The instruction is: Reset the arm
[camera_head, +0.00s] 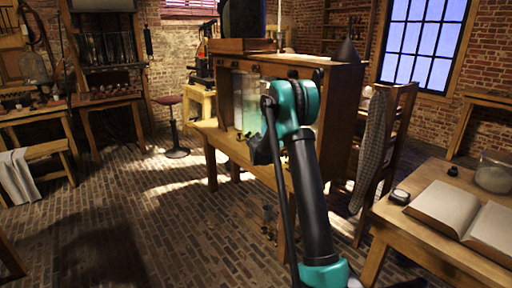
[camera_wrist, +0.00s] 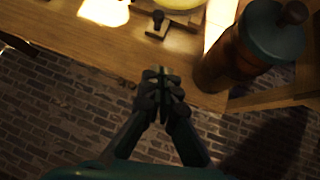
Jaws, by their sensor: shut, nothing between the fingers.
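My arm is raised in the middle of the head view, bent at a teal elbow joint, in front of a wooden cabinet. My gripper (camera_wrist: 163,88) shows in the wrist view with its fingertips together and nothing between them. It is over or close to the front edge of a wooden table (camera_wrist: 90,50), with brick floor below. In the head view the fingertips cannot be made out behind the arm. A brown jar with a dark teal lid and a wooden knob (camera_wrist: 236,60) is to the right of the fingers, apart from them.
A greenish glass jar (camera_head: 249,115) stands by the wooden cabinet (camera_head: 342,115). A small dark fitting (camera_wrist: 157,24) lies beyond the fingers. A table with an open book (camera_head: 450,207) is at right.

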